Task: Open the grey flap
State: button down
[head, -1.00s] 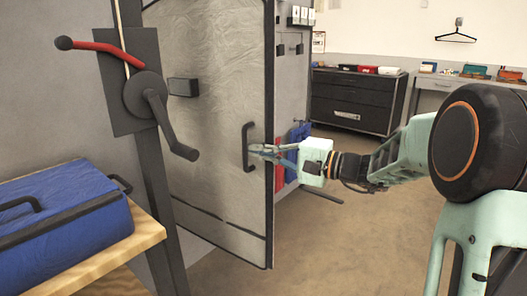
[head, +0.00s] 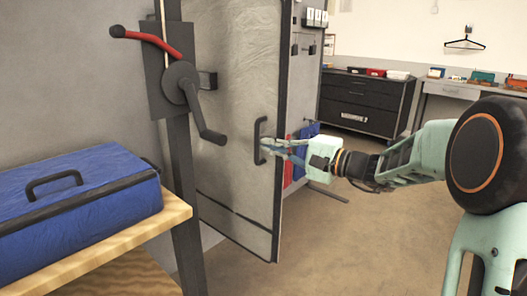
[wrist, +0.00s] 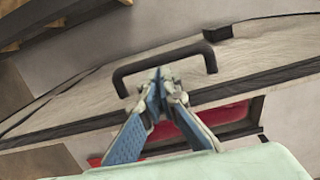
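The grey flap (head: 235,90) is a tall, pale panel with dark edges. It stands out at an angle from the wall, partly open. Its dark bar handle (head: 259,141) is near its free edge; the handle also shows in the wrist view (wrist: 135,70). My gripper (head: 266,147) reaches the handle from the right. In the wrist view its blue-and-grey fingers (wrist: 163,82) come together at the middle of the bar and look closed on it. The exact contact is partly hidden by the fingertips.
A dark post with a crank (head: 195,100) and red lever (head: 145,39) stands left of the flap. A blue case (head: 75,205) lies on a wooden shelf (head: 130,245) at front left. A black drawer cabinet (head: 365,100) stands behind. The brown floor (head: 350,240) is clear at right.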

jog(key=s+a+p+v, duration=0.1)
jog(key=p+v, duration=0.1)
jog(key=v, duration=0.8)
jog(key=w+a+f+m+t+h, duration=0.1)
jog(key=w+a+m+t+h, duration=0.1)
jog(key=w+a, duration=0.4)
jog(key=shift+w+a+t, duration=0.35)
jog(key=shift+a+t, duration=0.35)
jog(key=shift+a, duration=0.45)
jog(key=shift+f, duration=0.1)
